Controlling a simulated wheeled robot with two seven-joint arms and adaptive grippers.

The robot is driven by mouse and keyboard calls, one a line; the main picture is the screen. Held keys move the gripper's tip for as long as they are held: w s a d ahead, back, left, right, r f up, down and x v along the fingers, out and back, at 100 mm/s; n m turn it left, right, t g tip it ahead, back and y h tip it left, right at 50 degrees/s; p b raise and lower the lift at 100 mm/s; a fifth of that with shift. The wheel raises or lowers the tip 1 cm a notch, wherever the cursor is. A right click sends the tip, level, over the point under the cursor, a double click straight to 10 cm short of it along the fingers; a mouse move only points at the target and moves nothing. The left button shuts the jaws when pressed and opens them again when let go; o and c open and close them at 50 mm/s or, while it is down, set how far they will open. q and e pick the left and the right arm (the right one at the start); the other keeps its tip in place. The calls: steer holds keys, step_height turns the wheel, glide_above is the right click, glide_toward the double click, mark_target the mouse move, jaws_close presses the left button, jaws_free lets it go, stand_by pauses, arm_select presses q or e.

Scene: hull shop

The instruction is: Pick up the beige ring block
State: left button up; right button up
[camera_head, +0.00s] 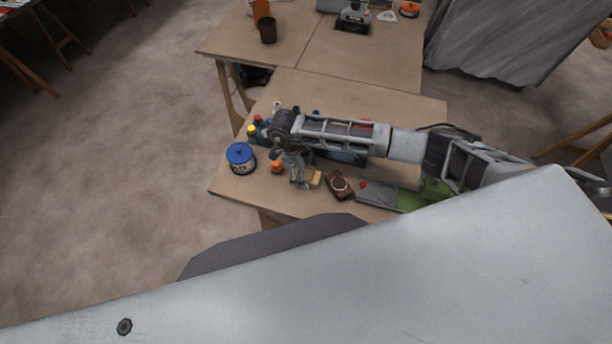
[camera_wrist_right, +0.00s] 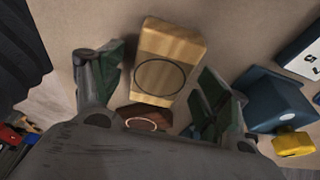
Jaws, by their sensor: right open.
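The beige ring block (camera_wrist_right: 165,50) is a pale wooden block with a thin dark circle on its face. In the right wrist view it lies on the tabletop between the spread fingers of my right gripper (camera_wrist_right: 160,78), with gaps at both sides. In the head view the block (camera_head: 314,178) is small and partly covered by my right gripper (camera_head: 299,183), which points down at the front of the table. The right gripper is open and holds nothing. My left gripper is not in view.
A dark brown block with a ring (camera_head: 339,185) lies close to the beige one. A blue-lidded can (camera_head: 240,157) and an orange-capped bottle (camera_head: 277,167) stand to the left. A grey and green tool (camera_head: 385,195) lies right. The table's (camera_head: 225,185) front edge is near.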

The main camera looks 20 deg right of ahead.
steer(key=shift+f+b, duration=0.25)
steer(key=shift+b, duration=0.05)
stand_by(0.5)
stand_by(0.3)
steer(key=c, duration=1.1)
steer(key=shift+r, duration=0.2)
steer(key=shift+c, duration=0.2)
steer(key=shift+r+p, duration=0.15)
steer(key=shift+p, duration=0.25)
step_height(320, 180, up, 10)
steer(key=b, duration=0.1)
steer(key=shift+b, duration=0.4)
